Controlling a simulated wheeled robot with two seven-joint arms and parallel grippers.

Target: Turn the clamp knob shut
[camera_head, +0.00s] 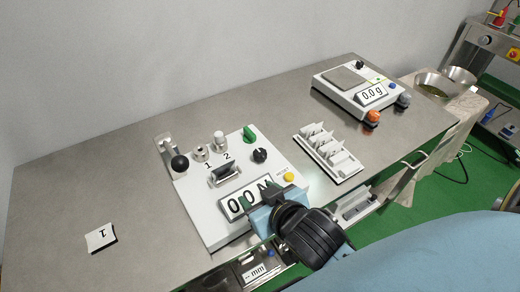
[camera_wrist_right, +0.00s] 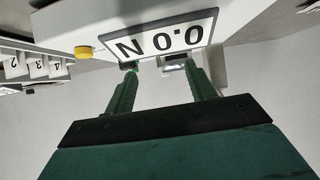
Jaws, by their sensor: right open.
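The white tester box (camera_head: 215,232) stands on the bench, its display (camera_head: 236,208) reading 0.0 N. On top are a black round knob (camera_head: 260,155), a black ball-ended lever (camera_head: 180,163), and two metal posts (camera_head: 200,152) near the labels 1 and 2. I cannot tell for sure which is the clamp knob. My right gripper (camera_head: 256,196) is over the front of the box, in front of the display, apart from the knobs. In the right wrist view its green fingers (camera_wrist_right: 160,72) are spread and empty, with the display (camera_wrist_right: 160,43) beyond. My left gripper is out of view.
A green handle (camera_head: 249,134) and a yellow button (camera_head: 289,177) are on the box. A white rack (camera_head: 335,171) stands to the right, a scale (camera_head: 345,82) reading 0.0 g behind. A card marked 1 (camera_head: 101,237) lies left.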

